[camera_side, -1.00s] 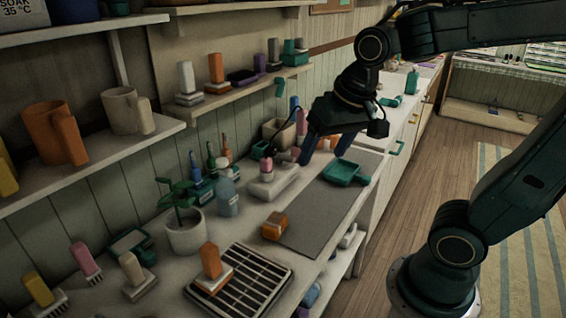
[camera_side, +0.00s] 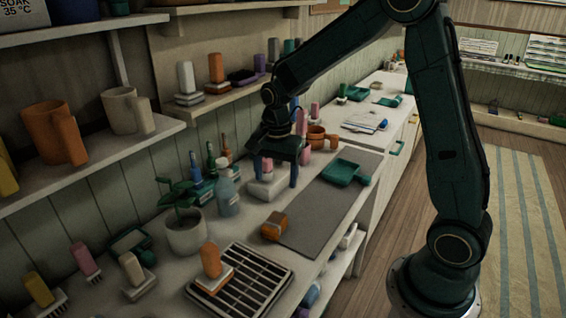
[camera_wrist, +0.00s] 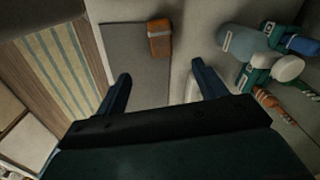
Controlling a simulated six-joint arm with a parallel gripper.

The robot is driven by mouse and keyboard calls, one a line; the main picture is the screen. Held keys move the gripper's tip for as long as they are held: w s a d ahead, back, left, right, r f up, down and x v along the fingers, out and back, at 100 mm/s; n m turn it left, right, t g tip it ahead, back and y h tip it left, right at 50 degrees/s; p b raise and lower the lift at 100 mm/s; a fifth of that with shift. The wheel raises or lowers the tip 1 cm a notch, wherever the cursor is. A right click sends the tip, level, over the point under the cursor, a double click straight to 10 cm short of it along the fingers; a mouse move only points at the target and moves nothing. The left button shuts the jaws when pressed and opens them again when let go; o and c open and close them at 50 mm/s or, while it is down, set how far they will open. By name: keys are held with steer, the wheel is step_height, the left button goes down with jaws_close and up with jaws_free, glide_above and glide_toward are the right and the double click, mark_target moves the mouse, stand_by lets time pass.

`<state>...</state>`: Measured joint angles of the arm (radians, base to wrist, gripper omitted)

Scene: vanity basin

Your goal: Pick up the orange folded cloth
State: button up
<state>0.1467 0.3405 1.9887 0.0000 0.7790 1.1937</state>
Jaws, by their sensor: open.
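The orange folded cloth (camera_side: 274,226) is a small rounded block with a brown side. It lies at the near left edge of the grey mat. In the wrist view the cloth (camera_wrist: 159,38) shows near the top, beyond my fingertips and roughly centred between them. My gripper (camera_side: 275,180) is open, fingers pointing down, farther back along the counter than the cloth and above the counter. In the wrist view my gripper's fingers (camera_wrist: 160,76) are wide apart with nothing held between them.
A white block (camera_side: 266,188) with a pink top stands by my gripper. A teal tray (camera_side: 343,173) sits on the grey mat (camera_side: 313,215). A clear blue bottle (camera_side: 227,196) and a potted plant (camera_side: 186,234) stand left of the cloth.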

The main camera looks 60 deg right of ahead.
mark_target(275, 220)
steer(key=shift+w+d+f+m, duration=0.2)
steer(key=shift+w+f+m, duration=0.1)
steer(key=shift+f, duration=0.3)
steer(key=shift+w+d+f+m, duration=0.2)
steer(key=shift+f+m, duration=0.1)
steer(key=shift+f, duration=0.25)
steer(key=shift+a+f, duration=0.1)
steer(key=shift+f, duration=0.05)
steer(key=shift+f, duration=4.15)
steer(key=shift+s+a+f, duration=0.1)
steer(key=shift+f, duration=1.2)
steer(key=shift+s+a+f, duration=0.1)
steer(key=shift+f, duration=1.2)
steer(key=c, duration=1.4)
